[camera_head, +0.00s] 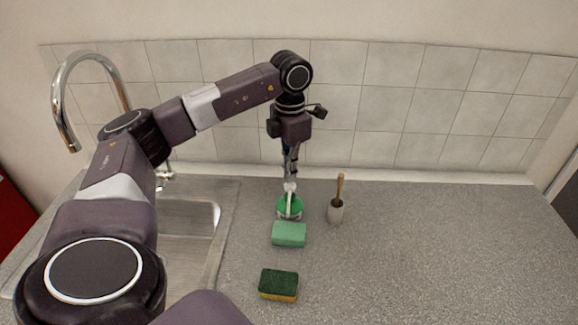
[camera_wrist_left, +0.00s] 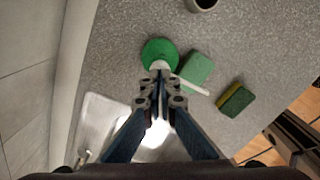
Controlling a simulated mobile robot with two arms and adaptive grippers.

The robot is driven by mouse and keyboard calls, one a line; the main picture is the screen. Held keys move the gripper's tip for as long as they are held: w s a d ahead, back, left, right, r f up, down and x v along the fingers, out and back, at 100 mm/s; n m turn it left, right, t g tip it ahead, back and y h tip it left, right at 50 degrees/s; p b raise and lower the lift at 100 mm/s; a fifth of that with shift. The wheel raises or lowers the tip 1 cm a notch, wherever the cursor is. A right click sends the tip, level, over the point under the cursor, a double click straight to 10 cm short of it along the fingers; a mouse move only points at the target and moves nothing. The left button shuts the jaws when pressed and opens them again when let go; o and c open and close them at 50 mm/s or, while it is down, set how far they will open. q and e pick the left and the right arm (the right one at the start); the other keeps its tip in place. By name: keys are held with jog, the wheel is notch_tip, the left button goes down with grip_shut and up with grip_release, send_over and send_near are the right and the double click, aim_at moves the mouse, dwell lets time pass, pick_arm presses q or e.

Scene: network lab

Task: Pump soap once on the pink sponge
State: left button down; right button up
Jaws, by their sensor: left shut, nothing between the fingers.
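A green soap dispenser (camera_head: 289,209) with a white pump head stands on the grey counter, and it also shows in the left wrist view (camera_wrist_left: 158,50). Its white nozzle (camera_wrist_left: 193,86) points toward a light green sponge (camera_head: 289,234). A sponge with a dark green top and yellow base (camera_head: 279,284) lies nearer the front. No pink sponge shows. My left gripper (camera_head: 290,177) points down, shut and empty, right above the pump head. Its fingers (camera_wrist_left: 160,86) partly cover the pump in the wrist view; I cannot tell whether they touch it.
A metal sink (camera_head: 205,225) with a curved tap (camera_head: 62,105) lies to the left. A grey cup holding a wooden-handled brush (camera_head: 336,211) stands right of the dispenser. A tiled wall (camera_head: 420,100) bounds the back. The counter's right side is clear.

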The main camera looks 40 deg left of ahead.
dwell(0.4)
pick_arm(q)
jog(key=shift+r+p, duration=0.6)
jog(key=shift+r, duration=0.1)
notch_tip(320, 180, up, 5)
jog(key=p, duration=0.3)
jog(key=shift+f+p, duration=0.2)
jog(key=shift+p, duration=0.15)
